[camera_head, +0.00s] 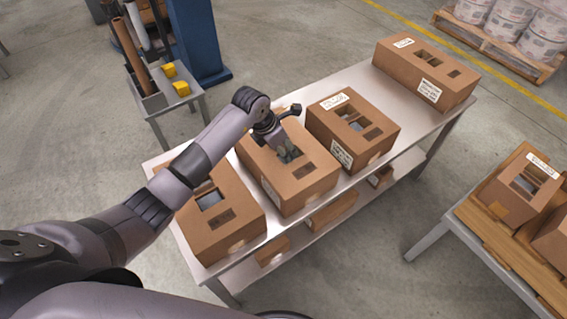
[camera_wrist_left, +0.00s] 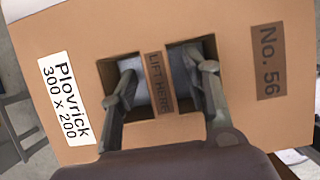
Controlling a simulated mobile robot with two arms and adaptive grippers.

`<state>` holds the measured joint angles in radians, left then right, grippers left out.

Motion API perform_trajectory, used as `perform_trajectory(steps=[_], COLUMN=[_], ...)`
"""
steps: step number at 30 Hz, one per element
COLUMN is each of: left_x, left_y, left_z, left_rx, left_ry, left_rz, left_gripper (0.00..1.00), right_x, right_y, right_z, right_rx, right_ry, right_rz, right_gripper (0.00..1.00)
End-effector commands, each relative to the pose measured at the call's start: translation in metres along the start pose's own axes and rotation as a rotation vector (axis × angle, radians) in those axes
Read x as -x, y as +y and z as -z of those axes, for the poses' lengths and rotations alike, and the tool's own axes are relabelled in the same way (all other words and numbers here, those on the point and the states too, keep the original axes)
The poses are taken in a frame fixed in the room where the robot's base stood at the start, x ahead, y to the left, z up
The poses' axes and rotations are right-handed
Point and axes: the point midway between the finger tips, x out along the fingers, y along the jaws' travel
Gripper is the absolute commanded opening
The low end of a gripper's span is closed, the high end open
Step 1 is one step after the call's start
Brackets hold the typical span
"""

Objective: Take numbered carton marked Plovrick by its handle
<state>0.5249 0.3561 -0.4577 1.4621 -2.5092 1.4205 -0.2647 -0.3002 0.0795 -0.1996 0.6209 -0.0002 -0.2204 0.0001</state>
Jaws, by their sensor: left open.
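The Plovrick carton (camera_wrist_left: 222,40) is brown cardboard, with a white label (camera_wrist_left: 66,105) reading "Plovrick 300 x 200" and "No. 56" printed opposite. Its handle (camera_wrist_left: 160,82) is the "LIFT HERE" strip between two cut-out holes. In the head view this carton (camera_head: 303,188) is second from the left on the table. My left gripper (camera_wrist_left: 165,76) is open, with one finger at each hole and the strip between them, not clamped. In the head view the left gripper (camera_head: 286,150) is over the carton's top, partly hiding the holes. My right gripper is not in view.
Similar cartons stand on the pale table (camera_head: 388,75): one at the left (camera_head: 222,229), one close right (camera_head: 352,127), one at the far end (camera_head: 424,72). More cartons sit on a second table (camera_head: 435,240) at the right. A blue column (camera_head: 197,40) stands behind.

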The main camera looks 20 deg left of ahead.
Motion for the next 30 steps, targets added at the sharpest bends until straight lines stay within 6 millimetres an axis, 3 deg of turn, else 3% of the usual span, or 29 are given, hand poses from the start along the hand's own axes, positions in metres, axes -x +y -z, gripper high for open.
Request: perform_trajectory(steps=[8,27,30], left_x=[-0.0011,-0.0012,-0.0012], left_y=[0.0005,0.0005,0.0005], left_z=[-0.0004,-0.0003,-0.0002], left_rx=[0.001,0.001,0.001], left_ry=[0.000,0.000,0.000], left_rz=[-0.001,0.000,0.000], left_gripper=[0.43,0.01,0.00], right_x=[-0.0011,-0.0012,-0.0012], right_y=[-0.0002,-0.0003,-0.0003], right_z=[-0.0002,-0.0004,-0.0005], right_rx=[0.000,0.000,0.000], right_ry=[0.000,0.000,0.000], right_rz=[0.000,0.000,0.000], right_gripper=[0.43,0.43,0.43])
